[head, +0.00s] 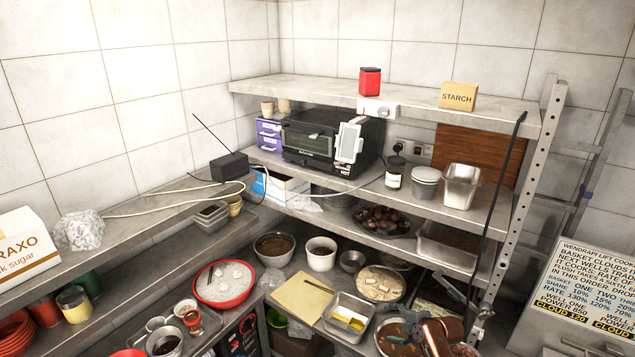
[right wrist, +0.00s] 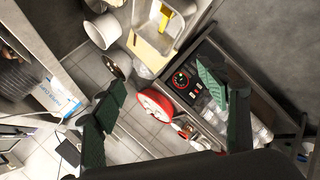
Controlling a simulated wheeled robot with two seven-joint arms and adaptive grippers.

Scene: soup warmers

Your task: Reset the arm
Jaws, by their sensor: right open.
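My right gripper (right wrist: 162,84) shows in the right wrist view with its two dark green fingers spread wide apart. Nothing is between the fingers, and it is empty. Shelves and containers lie beyond it in that view. In the head view a shiny copper-brown part of my right arm shows at the bottom right, in front of the lower shelf and its pans. The fingers cannot be made out clearly there. My left gripper is in neither view.
A metal shelf unit holds a toaster oven (head: 322,141), a red canister (head: 370,81) and a starch box (head: 459,96). Below stand a red bowl (head: 223,302), a cutting board (head: 308,296) and a metal tray (head: 334,324). A dark cable hangs at the right post.

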